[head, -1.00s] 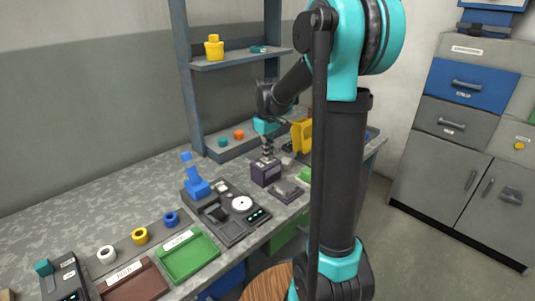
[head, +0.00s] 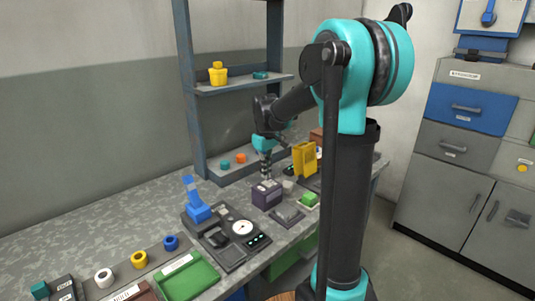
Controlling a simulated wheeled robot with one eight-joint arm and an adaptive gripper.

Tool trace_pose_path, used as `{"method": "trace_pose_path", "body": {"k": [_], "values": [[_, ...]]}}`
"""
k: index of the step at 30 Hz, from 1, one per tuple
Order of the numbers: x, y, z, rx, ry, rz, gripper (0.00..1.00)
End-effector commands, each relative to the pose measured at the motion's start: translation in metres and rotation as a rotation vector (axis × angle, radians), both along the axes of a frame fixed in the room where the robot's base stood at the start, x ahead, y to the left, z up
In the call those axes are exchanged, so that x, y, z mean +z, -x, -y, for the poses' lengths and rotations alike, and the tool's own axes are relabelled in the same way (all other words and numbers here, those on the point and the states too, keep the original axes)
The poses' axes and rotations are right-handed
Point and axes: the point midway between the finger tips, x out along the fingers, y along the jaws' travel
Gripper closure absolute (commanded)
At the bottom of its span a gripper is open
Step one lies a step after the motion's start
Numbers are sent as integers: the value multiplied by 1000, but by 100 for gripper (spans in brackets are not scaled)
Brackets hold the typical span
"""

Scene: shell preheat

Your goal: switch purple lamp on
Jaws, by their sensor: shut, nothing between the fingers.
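A dark purple box (head: 266,196) stands on the bench in the head view, with a small pale mark on its front. It is the only purple thing I see; I cannot make out a lit lamp or a switch on it. My gripper (head: 266,180) points down, shut and empty, right at the top of this box. Whether the fingertips touch it I cannot tell at this size.
A grey device with a white dial (head: 242,228) and a blue upright part (head: 197,205) stand left of the box. A small grey block (head: 288,215), a green block (head: 309,200) and a yellow device (head: 304,159) are to the right. A shelf (head: 240,85) rises behind.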

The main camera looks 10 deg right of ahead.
Motion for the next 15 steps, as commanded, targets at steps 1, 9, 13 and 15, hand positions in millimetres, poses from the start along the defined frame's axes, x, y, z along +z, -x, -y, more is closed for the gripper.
{"method": "trace_pose_path", "body": {"k": [1,9,13,15], "values": [[11,-2,-2,0,0,0,100],[69,-3,0,0,0,0,100],[90,-3,0,0,0,0,100],[98,-3,0,0,0,0,100]]}}
